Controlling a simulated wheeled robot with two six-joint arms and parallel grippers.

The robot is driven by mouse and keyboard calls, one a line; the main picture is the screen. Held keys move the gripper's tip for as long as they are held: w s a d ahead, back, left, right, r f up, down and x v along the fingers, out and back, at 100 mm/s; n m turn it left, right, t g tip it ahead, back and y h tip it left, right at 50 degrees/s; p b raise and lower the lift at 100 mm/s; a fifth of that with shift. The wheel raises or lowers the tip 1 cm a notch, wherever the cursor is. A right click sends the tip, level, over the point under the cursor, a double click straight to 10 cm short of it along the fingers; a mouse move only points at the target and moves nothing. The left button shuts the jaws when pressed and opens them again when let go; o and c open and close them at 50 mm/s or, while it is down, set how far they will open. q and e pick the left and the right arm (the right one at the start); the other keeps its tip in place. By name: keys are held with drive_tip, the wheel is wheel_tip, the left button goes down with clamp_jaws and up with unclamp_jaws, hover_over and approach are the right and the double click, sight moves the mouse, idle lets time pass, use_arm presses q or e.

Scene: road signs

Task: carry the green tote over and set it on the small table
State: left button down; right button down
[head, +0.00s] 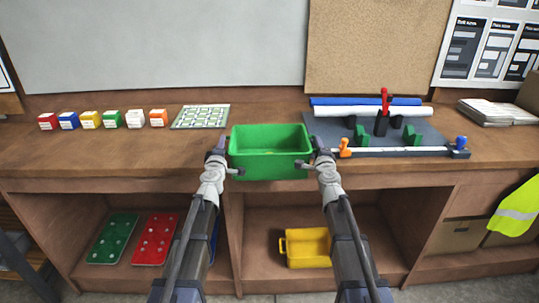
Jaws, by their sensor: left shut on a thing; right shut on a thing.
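The green tote (270,166) is an open, empty-looking box in the middle of the head view. It is held upright in front of the workbench's front edge, overlapping the bench top in the picture. My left gripper (226,168) is shut on its left side, and my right gripper (314,168) is shut on its right side. I cannot tell whether the tote touches the bench. No separate small table shows in this view.
The wooden workbench (130,152) runs across the view. Several small coloured boxes (90,119) and a patterned sheet (201,117) lie left of the tote. A grey board with clamps (345,130) lies right. A yellow bin (306,248) sits on the shelf below.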

use_arm(q)
drive_tip(key=shift+r, duration=0.1)
use_arm(e)
drive_tip(key=shift+r, duration=0.15)
